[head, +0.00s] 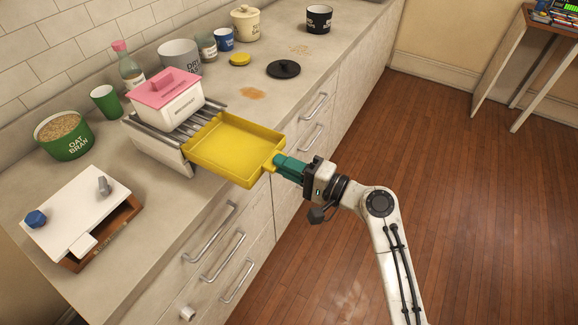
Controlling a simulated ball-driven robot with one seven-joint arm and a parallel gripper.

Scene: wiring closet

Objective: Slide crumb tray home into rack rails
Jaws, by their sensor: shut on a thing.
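The yellow crumb tray (233,150) is a shallow square pan with a raised rim and a short handle at its right corner. My gripper (279,163), with teal fingers, is shut on that handle. The tray juts out past the counter's front edge, and its far left side meets or overlaps the front of the slatted metal rack (160,150). I cannot tell whether the tray's edge sits in the rails, which are hidden from this angle. A white box with a pink lid (167,92) stands on the rack.
A green oat bran tub (64,136) and a green cup (105,101) stand left of the rack. A white board (75,212) lies over a brown wooden box at the counter's near left. A black lid (283,69) and a brown stain (252,94) lie behind the tray.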

